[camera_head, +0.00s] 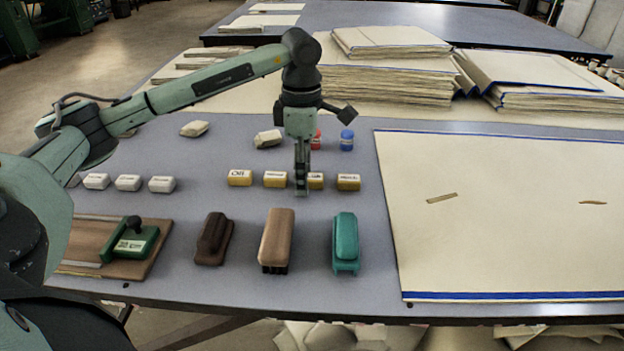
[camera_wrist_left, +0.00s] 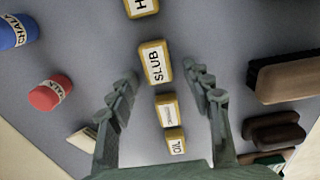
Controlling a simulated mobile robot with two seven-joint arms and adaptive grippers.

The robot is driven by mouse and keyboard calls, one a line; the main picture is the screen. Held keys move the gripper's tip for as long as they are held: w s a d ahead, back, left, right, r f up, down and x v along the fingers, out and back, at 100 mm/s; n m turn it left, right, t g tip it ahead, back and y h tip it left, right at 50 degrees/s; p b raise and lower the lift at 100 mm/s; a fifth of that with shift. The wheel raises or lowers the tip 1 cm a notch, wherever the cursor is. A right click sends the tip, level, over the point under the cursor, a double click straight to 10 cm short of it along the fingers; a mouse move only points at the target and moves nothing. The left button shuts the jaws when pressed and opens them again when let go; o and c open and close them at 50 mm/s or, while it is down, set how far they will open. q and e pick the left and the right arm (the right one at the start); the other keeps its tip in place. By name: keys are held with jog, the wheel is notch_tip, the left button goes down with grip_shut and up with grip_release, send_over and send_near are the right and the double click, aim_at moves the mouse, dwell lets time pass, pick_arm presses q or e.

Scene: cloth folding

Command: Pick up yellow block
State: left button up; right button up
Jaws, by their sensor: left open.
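Several yellow blocks with white labelled tops stand in a row on the grey table. In the head view they are the OIL block (camera_head: 240,178), a second (camera_head: 275,179), a third (camera_head: 316,181) partly hidden by my gripper, and a fourth (camera_head: 348,182). My left gripper (camera_head: 301,190) points down at the row, by the third block. In the left wrist view the gripper (camera_wrist_left: 162,76) is open and empty. The SLUB block (camera_wrist_left: 155,62) shows between and just beyond its fingertips; the OIL block (camera_wrist_left: 176,141) shows nearer the palm. My right gripper is not in view.
Red (camera_head: 316,139) and blue (camera_head: 347,140) chalk pieces stand behind the row. Dark brown (camera_head: 214,240), tan (camera_head: 277,238) and teal (camera_head: 345,240) brushes lie in front. White blocks (camera_head: 128,183) are left. A large cream sheet (camera_head: 510,215) covers the right side.

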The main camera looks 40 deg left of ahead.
pick_arm(q)
jog(key=c, duration=1)
jog(key=shift+r, duration=0.1)
jog(key=shift+c, duration=0.2)
